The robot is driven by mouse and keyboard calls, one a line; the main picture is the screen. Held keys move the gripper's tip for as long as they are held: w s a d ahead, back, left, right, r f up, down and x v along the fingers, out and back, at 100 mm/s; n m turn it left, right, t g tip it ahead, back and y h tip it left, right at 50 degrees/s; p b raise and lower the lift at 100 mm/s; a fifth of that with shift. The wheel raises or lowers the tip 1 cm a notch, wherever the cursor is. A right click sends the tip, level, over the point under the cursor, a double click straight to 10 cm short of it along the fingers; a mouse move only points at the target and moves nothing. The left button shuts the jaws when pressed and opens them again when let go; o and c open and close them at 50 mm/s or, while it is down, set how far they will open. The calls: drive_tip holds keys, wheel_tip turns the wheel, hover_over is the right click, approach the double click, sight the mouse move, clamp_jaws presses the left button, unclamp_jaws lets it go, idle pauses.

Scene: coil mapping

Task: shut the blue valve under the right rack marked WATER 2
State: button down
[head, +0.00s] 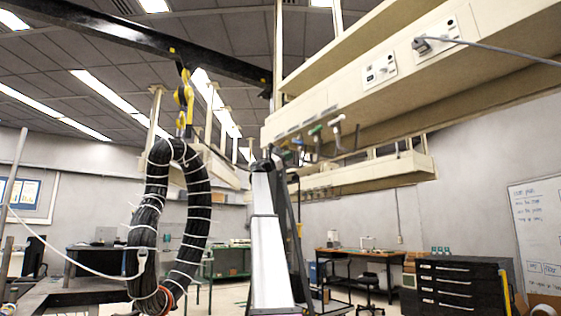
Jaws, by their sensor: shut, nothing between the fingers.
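The right rack (350,85) is a long cream overhead shelf running from the upper right toward the centre. Small valves hang under its far end: one with a green handle (315,130) and one with a pale handle (337,120). Something small and bluish (288,156) shows by the far end, but it is too small to tell whether it is the blue valve or how its handle is turned. I cannot read a WATER 2 label. My gripper is not clearly in this view.
A thick black cable coil (158,215) hangs from a yellow hook (185,95) on a dark beam (130,35), left of centre. A tall pale column (267,245) stands below the rack's far end. A black drawer cabinet (460,288) stands at lower right.

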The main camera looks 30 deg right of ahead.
sight(297, 141)
drive_tip(key=shift+s+d+r, duration=0.35)
drive_tip(key=shift+r, duration=0.35)
drive_tip(key=shift+s+d+r, duration=0.4)
drive_tip(key=shift+r, duration=0.3)
drive_tip(key=shift+s+d+r, duration=0.35)
drive_tip(key=shift+r, duration=0.35)
drive_tip(key=shift+s+r+n+t+h, duration=0.15)
drive_tip(key=shift+s+n+t+h, duration=0.15)
drive_tip(key=shift+n+t, duration=0.5)
drive_tip(key=shift+s+d+r+n+t+h, duration=0.1)
drive_tip(key=shift+s+r+n+t+h, duration=0.3)
drive_tip(key=shift+n, duration=0.5)
drive_tip(key=shift+s+r+n+t+h, duration=0.1)
drive_tip(key=shift+s+r+n+t, duration=0.2)
drive_tip(key=shift+r+n+t, duration=0.45)
drive_tip(key=shift+s+f, duration=0.1)
drive_tip(key=shift+s, duration=0.05)
drive_tip(key=shift+f+g, duration=0.1)
drive_tip(key=shift+g, duration=0.25)
